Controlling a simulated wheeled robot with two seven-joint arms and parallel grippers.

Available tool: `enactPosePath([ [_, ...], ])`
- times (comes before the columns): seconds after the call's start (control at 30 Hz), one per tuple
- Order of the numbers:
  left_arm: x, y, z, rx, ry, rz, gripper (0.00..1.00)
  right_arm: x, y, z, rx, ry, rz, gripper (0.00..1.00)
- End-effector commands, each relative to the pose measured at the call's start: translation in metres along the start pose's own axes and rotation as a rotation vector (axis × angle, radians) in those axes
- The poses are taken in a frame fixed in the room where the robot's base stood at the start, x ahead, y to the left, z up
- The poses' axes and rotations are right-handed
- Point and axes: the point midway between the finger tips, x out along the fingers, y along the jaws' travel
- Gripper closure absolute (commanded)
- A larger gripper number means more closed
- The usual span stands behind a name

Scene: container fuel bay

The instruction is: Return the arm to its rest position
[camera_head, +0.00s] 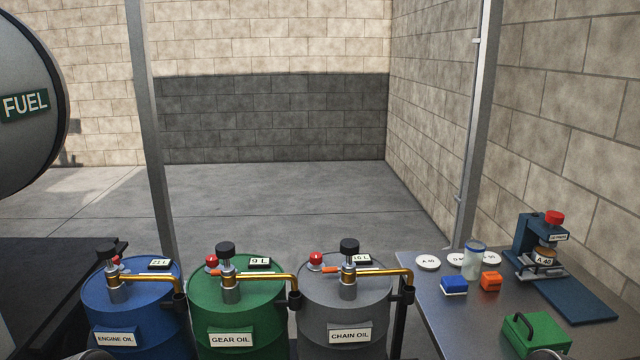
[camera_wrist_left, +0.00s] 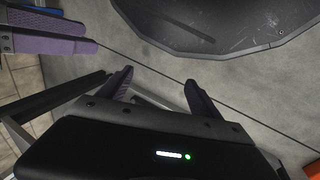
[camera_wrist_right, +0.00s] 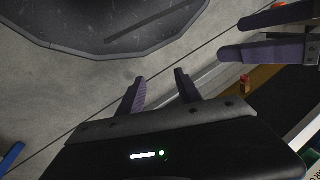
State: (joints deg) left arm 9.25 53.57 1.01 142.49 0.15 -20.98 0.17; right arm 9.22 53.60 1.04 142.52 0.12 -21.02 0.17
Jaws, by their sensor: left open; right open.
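My left gripper (camera_wrist_left: 160,92) shows in the left wrist view with its two purple-grey fingers spread apart and nothing between them. My right gripper (camera_wrist_right: 160,90) shows in the right wrist view, also with fingers apart and empty. Each wrist view also shows a pair of purple fingers of the other gripper at its upper edge, near a side corner. Both grippers hang over bare grey floor. Neither gripper can be made out in the head view; only small rounded grey parts, probably of my arms, show at its bottom edge.
Blue (camera_head: 133,312), green (camera_head: 238,308) and grey (camera_head: 345,300) drums with pumps stand ahead. A metal bench (camera_head: 425,300) at the right holds a blue press (camera_head: 535,240), a green case (camera_head: 536,337), a jar (camera_head: 473,262) and small boxes. A FUEL tank (camera_head: 30,140) is at left.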

Motion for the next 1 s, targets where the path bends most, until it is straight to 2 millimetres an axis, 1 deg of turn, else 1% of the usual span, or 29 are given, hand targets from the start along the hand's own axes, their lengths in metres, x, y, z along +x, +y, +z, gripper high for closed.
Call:
enactPosePath([
  [0.03,-0.044,0.018,0.001,0.003,-0.005,0.002,0.26,-0.044,-0.018,0.001,-0.003,-0.005,-0.002,0.59],
  [0.1,-0.07,0.029,0.002,0.006,-0.011,0.005,0.26,-0.07,-0.029,0.002,-0.005,-0.01,-0.004,0.59],
  [0.2,-0.102,0.043,0.005,0.01,-0.018,0.008,0.26,-0.102,-0.043,0.004,-0.009,-0.018,-0.007,0.59],
  [0.3,-0.124,0.053,0.006,0.013,-0.024,0.01,0.26,-0.124,-0.052,0.006,-0.011,-0.023,-0.009,0.59],
  [0.33,-0.129,0.055,0.007,0.013,-0.025,0.01,0.26,-0.129,-0.054,0.006,-0.012,-0.024,-0.01,0.59],
  [0.4,-0.136,0.058,0.008,0.014,-0.027,0.011,0.26,-0.136,-0.057,0.007,-0.013,-0.027,-0.01,0.59],
  [0.5,-0.139,0.059,0.008,0.015,-0.029,0.012,0.26,-0.139,-0.059,0.008,-0.014,-0.028,-0.011,0.59],
  [1.0,-0.137,0.058,0.008,0.015,-0.029,0.012,0.26,-0.137,-0.058,0.008,-0.014,-0.028,-0.011,0.59],
])
